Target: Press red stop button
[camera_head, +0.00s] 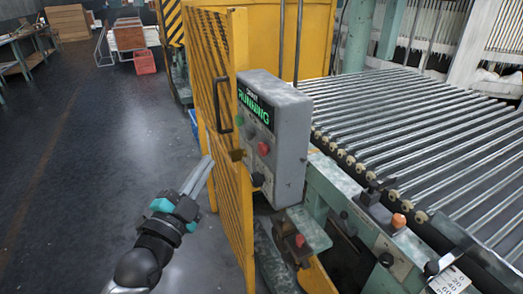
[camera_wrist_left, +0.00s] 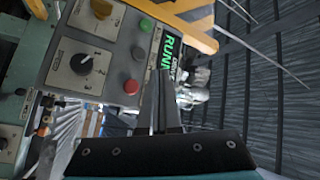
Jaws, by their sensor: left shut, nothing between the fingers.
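A grey control box (camera_head: 285,115) is mounted beside the yellow gate. Its lit green display reads RUNNING (camera_head: 254,106). The red button (camera_head: 264,149) is on its front face, below the display. In the left wrist view the red button (camera_wrist_left: 131,87) lies left of my fingertips, with a grey button (camera_wrist_left: 138,53), a green button (camera_wrist_left: 146,25) and a black knob (camera_wrist_left: 81,64) near it. My left gripper (camera_head: 208,161) is shut and empty, left of the box and apart from the button in the head view. My right gripper is not in view.
The yellow slatted gate (camera_head: 241,215) with its handle stands close to my left gripper. A roller conveyor (camera_head: 420,130) fills the right side. A smaller red knob (camera_head: 299,240) sits lower on the machine. Dark open floor (camera_head: 85,185) lies to the left.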

